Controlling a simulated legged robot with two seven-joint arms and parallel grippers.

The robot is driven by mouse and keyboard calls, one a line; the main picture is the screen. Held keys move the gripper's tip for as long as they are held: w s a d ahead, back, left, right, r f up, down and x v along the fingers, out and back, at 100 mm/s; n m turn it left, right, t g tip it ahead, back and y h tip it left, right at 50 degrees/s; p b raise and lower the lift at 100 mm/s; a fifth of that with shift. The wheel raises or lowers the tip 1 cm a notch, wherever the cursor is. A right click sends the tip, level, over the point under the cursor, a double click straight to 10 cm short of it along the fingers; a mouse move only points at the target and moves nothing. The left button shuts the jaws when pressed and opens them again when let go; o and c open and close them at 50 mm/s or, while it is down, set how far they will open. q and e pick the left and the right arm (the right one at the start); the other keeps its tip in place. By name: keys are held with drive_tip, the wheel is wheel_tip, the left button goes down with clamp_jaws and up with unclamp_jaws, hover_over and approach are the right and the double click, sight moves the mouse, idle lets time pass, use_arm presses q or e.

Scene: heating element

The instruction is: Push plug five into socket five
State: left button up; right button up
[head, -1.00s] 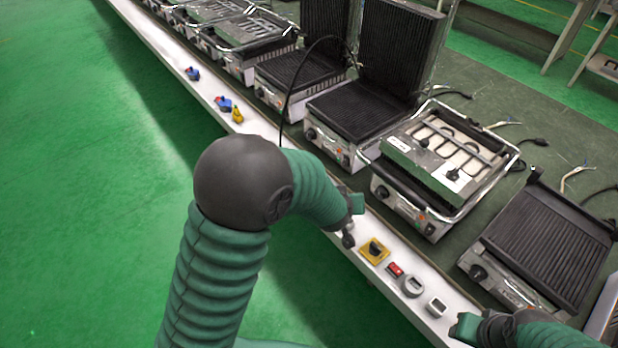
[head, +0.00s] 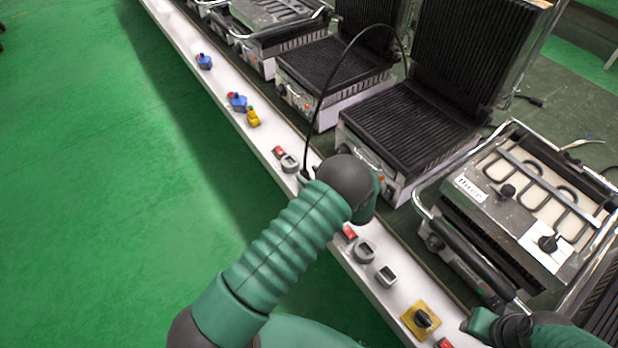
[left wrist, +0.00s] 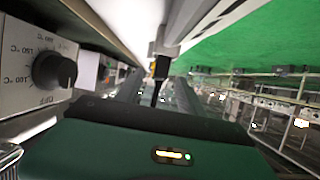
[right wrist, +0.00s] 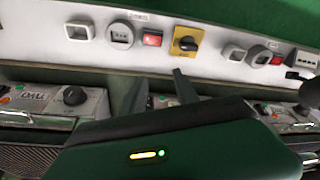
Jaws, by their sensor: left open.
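A black plug (head: 305,176) on an arching black cable (head: 318,100) stands at the white socket strip (head: 262,141), just left of my left wrist in the head view. I cannot tell how deep it sits, and no number is readable. My left gripper (left wrist: 155,92) is open; in its wrist view a dark upright piece, perhaps the plug or cable, shows ahead between the fingers. In the head view my left wrist hides its fingers. Grey sockets (head: 364,252) line the strip. My right gripper (right wrist: 160,88) has its fingers apart, at the lower right of the head view (head: 482,322).
Several contact grills (head: 400,125) stand along the table behind the strip. Red switches (head: 349,233), a yellow rotary switch (head: 421,319) and blue and yellow plugs (head: 238,102) sit on the strip. The green floor in front is clear.

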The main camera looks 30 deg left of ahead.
sight(302, 169)
use_arm(q)
drive_tip(key=x, duration=0.7)
drive_tip(key=shift+s+a+b, duration=0.1)
drive_tip(key=shift+s+b, duration=0.1)
drive_tip(key=shift+b, duration=0.2)
drive_tip(key=shift+a+r, duration=0.1)
drive_tip(key=shift+w+d+r, duration=0.1)
drive_tip(key=shift+d, duration=0.55)
drive_tip(key=shift+w+d, duration=0.1)
drive_tip(key=shift+d, duration=0.05)
drive_tip(key=shift+c, duration=2.2)
drive_tip(key=shift+a, duration=0.45)
clamp_jaws()
drive_tip(key=shift+d, duration=0.1)
use_arm(e)
drive_tip(key=shift+a+f, duration=0.3)
drive_tip(key=shift+a, duration=0.6)
